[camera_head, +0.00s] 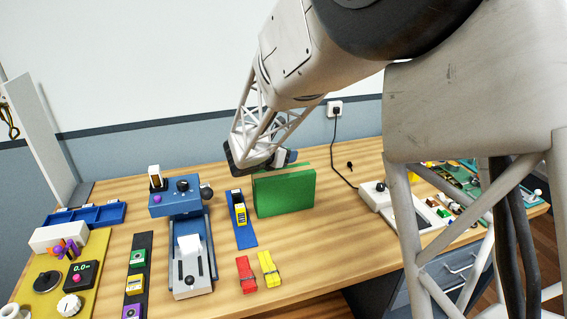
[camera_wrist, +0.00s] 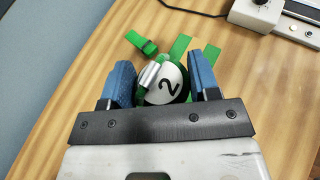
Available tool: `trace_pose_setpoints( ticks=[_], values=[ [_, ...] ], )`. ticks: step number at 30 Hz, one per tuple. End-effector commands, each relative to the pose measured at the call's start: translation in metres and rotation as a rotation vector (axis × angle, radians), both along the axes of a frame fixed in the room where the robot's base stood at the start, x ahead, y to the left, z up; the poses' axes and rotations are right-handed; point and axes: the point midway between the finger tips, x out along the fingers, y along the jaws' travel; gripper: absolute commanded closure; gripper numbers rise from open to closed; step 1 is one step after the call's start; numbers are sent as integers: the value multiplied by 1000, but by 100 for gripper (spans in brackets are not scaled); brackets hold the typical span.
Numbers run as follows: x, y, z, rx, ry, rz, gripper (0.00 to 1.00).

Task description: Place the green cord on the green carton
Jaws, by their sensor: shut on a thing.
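The green carton (camera_head: 284,192) stands upright on the table in the head view. My gripper (camera_head: 272,160) is just above and behind its top left part. In the wrist view my gripper (camera_wrist: 163,85) has its blue fingers on either side of a white round piece marked 2 and some green material. This appears to be the green cord (camera_wrist: 142,42), with a green strap end showing past the fingers at the upper left. Two more green strips show beyond the fingers; they look like the top edges of the carton (camera_wrist: 211,55). I cannot tell whether cord and carton touch.
Left of the carton are a blue stand with a yellow block (camera_head: 240,213) and a blue machine (camera_head: 192,250). A red clip (camera_head: 246,274) and a yellow clip (camera_head: 269,268) lie in front. A white switch box (camera_head: 375,196) stands to the right. The wall is close behind.

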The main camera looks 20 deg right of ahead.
Motion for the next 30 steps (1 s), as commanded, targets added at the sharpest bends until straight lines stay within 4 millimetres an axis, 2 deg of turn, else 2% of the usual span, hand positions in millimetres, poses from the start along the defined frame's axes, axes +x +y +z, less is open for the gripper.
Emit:
trace_pose_setpoints(
  ticks=[7, 17, 30],
  values=[
    [0, 0, -5, -1, 1, 0, 68],
    [0, 0, -33, 0, 0, 0, 68],
    [0, 0, -37, 0, 0, 0, 68]
  ],
)
